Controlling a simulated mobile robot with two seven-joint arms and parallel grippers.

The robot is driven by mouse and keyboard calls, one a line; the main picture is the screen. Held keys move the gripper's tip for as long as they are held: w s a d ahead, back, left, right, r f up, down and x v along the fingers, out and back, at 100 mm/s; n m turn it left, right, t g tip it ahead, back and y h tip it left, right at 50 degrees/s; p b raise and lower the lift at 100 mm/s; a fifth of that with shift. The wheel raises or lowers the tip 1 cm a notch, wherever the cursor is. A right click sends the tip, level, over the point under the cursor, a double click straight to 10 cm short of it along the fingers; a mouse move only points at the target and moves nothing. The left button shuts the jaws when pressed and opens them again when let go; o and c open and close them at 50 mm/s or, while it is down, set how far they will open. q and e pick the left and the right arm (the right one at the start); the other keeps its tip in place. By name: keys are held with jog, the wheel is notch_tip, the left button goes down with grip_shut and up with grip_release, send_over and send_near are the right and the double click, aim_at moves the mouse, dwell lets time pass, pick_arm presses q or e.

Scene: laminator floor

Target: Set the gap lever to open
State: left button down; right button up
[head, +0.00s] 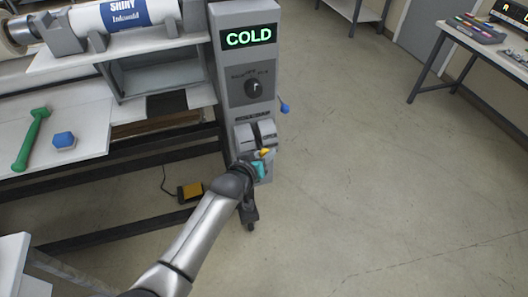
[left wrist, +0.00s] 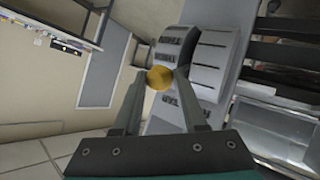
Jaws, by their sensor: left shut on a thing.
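A lever with a round yellow knob (left wrist: 160,77) sits on the lower front of the grey control column (head: 245,110). In the left wrist view the knob is between the two fingertips of my left gripper (left wrist: 157,74), which is shut on it. The head view shows a little of the yellow knob (head: 265,153) beside my left gripper (head: 261,158). Pale curved plates (left wrist: 212,62) with dark labels lie behind the knob; I cannot read the labels, so the lever's setting is unclear. My right gripper is out of view.
The column has a green "COLD" display (head: 249,37), a dark dial (head: 253,87) and a blue-knobbed lever (head: 285,108) on its right side. A green hammer-like tool (head: 33,138) and a blue block (head: 64,140) lie on the left table. Floor at right is clear.

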pick_arm(q)
jog(key=shift+w+a+r+p, duration=0.1)
jog(key=shift+w+r+p, duration=0.1)
jog(key=shift+r+p, duration=0.25)
jog(key=shift+w+r+p, duration=0.35)
jog(key=shift+r+p, duration=0.05)
jog(key=shift+r, duration=0.2)
jog(key=shift+w+a+r+p, duration=0.3)
jog(key=shift+w+r+p, duration=0.3)
jog(key=shift+r, duration=0.3)
jog(key=shift+w+r, duration=0.1)
jog(key=shift+w, duration=0.05)
jog(key=c, duration=0.9)
grip_release()
jog(key=o, duration=0.4)
jog(key=shift+f, duration=0.2)
jog(key=shift+o, duration=0.2)
jog(key=shift+s, duration=0.3)
